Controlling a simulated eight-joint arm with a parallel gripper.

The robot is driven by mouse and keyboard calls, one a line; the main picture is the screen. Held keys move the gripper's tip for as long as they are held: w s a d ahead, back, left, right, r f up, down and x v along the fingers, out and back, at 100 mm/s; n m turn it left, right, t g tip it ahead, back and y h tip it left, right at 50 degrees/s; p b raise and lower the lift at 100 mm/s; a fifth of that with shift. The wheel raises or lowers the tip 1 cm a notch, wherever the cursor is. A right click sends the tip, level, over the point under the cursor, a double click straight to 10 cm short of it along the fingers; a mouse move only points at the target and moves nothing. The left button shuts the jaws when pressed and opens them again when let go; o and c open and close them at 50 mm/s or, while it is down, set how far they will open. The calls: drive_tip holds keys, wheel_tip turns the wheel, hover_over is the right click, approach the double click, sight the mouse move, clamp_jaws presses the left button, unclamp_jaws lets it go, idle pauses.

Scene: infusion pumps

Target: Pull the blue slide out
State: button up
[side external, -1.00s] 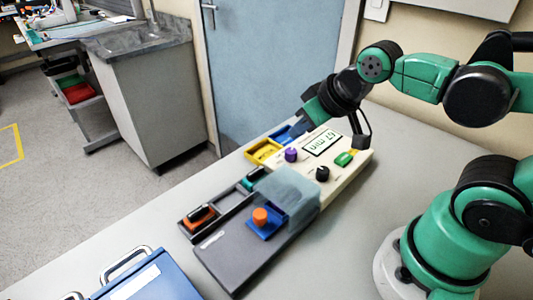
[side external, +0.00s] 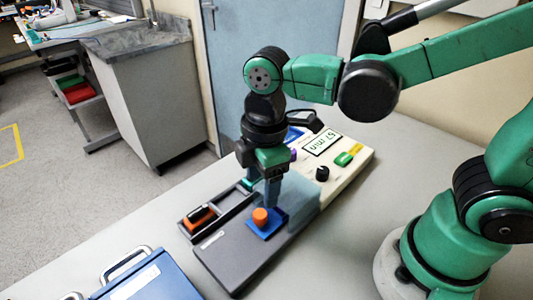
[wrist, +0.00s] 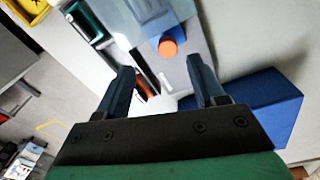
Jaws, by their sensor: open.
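The blue slide (side external: 268,229) is a small blue plate with an orange knob (side external: 261,216) standing on it. It lies on the dark grey end of the pump (side external: 232,257), beside a translucent blue-grey cover (side external: 304,211). My gripper (side external: 271,200) points down just behind the knob in the side view and hides part of the slide. In the wrist view my gripper (wrist: 160,65) is open and empty. The knob (wrist: 168,46) appears between and beyond the fingertips, apart from both. The cover (wrist: 150,12) shows at the top of that view.
The pump's cream end (side external: 345,172) has a display (side external: 322,143), a black knob (side external: 322,173) and a green switch (side external: 343,159). A dark tray with an orange-and-black part (side external: 200,218) lies left. A blue case (side external: 150,280) stands at the front left. The table front right is clear.

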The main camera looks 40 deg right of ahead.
sight(260, 213)
drive_tip(key=shift+s+a+f+n+g, duration=0.15)
drive_tip(key=shift+a+f+n+g, duration=0.25)
drive_tip(key=shift+n, duration=0.3)
drive_tip(key=shift+f, duration=2.65)
clamp_jaws()
